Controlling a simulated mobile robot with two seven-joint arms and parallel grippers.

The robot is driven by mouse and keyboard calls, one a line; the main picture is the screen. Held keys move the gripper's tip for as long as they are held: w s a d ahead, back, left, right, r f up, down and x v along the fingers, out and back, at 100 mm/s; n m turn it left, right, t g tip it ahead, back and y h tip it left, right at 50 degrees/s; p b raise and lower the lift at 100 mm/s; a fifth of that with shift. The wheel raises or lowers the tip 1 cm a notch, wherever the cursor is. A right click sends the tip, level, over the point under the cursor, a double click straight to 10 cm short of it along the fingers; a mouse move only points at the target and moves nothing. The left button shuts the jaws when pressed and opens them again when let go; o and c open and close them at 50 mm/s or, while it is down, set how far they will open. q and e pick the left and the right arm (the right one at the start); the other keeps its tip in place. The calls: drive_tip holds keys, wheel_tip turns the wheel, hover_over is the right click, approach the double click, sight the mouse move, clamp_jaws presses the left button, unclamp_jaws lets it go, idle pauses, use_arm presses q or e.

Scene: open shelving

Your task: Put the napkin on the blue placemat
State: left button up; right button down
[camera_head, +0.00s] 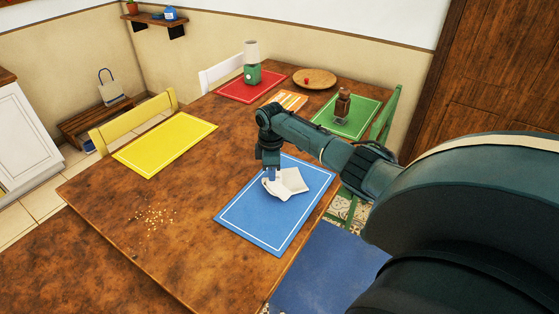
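The blue placemat (258,225) lies flat at the near right side of the wooden table. A white cloth that looks like the napkin (290,183) is on or just above the placemat's far half, partly folded or crumpled. My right gripper (270,175) points down over the left part of the white cloth, its fingertips touching or very near it. The fingertips are too small to tell whether they grip the cloth. My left gripper is not in view.
Crumbs (155,216) lie on the table (190,260). Yellow (165,144), red (236,92) and green (358,127) placemats lie around it.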

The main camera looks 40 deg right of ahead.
drive_tip(key=a+f, duration=0.2)
drive_tip(key=a, duration=0.1)
drive_tip(key=a+f, duration=0.2)
drive_tip(key=f, duration=0.1)
drive_tip(key=w+a+f, duration=0.1)
drive_tip(key=a+f, duration=0.1)
drive_tip(key=a, duration=0.1)
drive_tip(key=shift+a+f, duration=0.2)
drive_tip(key=shift+a, duration=0.1)
drive_tip(key=c, duration=1.2)
unclamp_jaws()
drive_tip(key=a+r, duration=0.4)
drive_tip(key=r, duration=0.6)
drive_tip(key=shift+w, duration=0.3)
